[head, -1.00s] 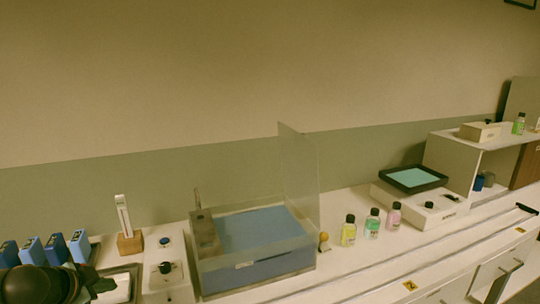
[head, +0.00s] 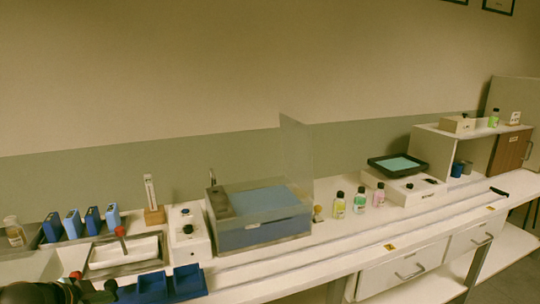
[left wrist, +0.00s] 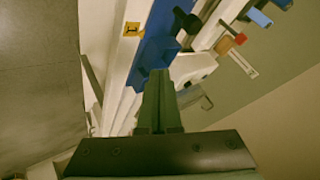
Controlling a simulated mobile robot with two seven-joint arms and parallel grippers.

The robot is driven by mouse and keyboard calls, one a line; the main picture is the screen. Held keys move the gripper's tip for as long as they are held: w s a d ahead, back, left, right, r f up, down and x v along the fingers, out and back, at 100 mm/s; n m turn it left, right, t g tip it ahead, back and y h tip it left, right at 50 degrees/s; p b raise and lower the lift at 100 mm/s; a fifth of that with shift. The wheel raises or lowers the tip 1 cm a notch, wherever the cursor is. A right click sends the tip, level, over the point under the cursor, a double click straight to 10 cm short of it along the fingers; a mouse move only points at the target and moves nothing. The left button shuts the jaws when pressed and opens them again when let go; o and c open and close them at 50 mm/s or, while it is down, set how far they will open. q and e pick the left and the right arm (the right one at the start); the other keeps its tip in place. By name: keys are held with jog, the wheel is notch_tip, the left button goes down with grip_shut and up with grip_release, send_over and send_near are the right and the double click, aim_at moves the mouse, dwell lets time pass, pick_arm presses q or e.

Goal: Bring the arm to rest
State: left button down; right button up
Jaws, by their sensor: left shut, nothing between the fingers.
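My left arm (head: 62,291) shows dark in the bottom left corner of the head view, near the bench's front edge. Its fingers are hard to make out there. In the left wrist view my left gripper (left wrist: 158,78) is shut and empty, its fingers pressed together, with the blue rack and white bench edge beyond. My right gripper is in neither view. A yellow bottle (head: 339,207), a green bottle (head: 360,202) and a pink bottle (head: 378,196) stand upright in a row on the bench.
A blue open rack (head: 158,288) lies at the front left, close to my left arm. Behind are a metal tray (head: 98,272) and several blue boxes (head: 73,224). A clear-walled blue bath (head: 262,235) stands mid-bench. A white shelf (head: 436,146) stands far right.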

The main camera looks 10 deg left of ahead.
pick_arm(q)
jog(key=s+d+f+n+h+p, duration=0.1)
jog(key=s+d+f, duration=0.3)
jog(key=f, duration=0.5)
jog(key=s+d+f+n, duration=0.1)
jog(key=s+f+n, duration=0.1)
jog(key=s+f, duration=0.55)
jog(key=s+d+f+n+h, duration=0.1)
jog(key=s+d+f, duration=0.2)
jog(key=d, duration=0.7)
jog(key=s+d+f+n+p, duration=0.1)
jog(key=s+d+f, duration=0.2)
jog(key=d, duration=0.7)
jog(key=shift+s+d+f+n+h, duration=0.15)
jog(key=shift+d+f+n+h, duration=0.15)
jog(key=shift+d+f+h, duration=0.15)
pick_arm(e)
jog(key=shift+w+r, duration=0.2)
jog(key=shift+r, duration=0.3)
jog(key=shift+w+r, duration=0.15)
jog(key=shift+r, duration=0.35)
